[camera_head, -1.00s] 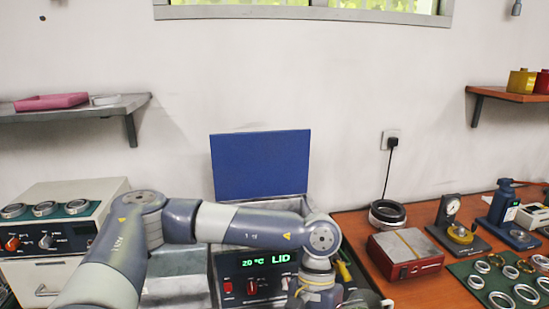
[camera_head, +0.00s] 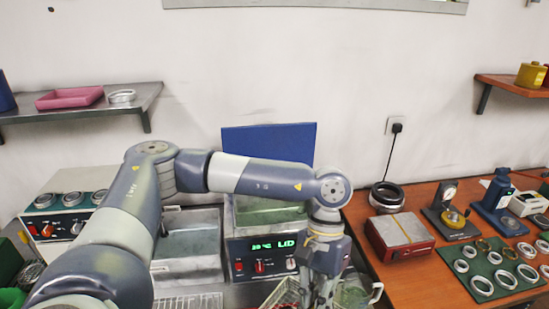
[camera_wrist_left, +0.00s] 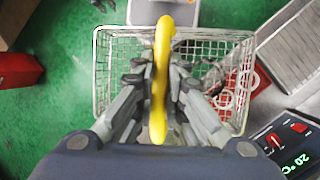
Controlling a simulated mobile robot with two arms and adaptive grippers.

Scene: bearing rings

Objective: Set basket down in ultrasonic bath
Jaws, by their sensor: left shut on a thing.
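The ultrasonic bath (camera_head: 262,247) stands at the centre of the head view, its blue lid (camera_head: 268,145) raised behind it. Its lit front panel reads about 20 °C and LID. My left gripper (camera_head: 320,290) is in front of the bath's right side, pointing down. In the left wrist view my left gripper (camera_wrist_left: 158,95) is shut on the yellow handle (camera_wrist_left: 160,60) of a wire basket (camera_wrist_left: 115,40). A few rings (camera_wrist_left: 225,100) show through or inside the mesh. In the head view only part of the basket (camera_head: 283,296) shows, low and in front of the bath.
A metal basin (camera_head: 190,235) stands left of the bath. On the wooden bench at right are a red block (camera_head: 398,238), a dial gauge stand (camera_head: 449,212) and a green mat (camera_head: 500,265) with several rings.

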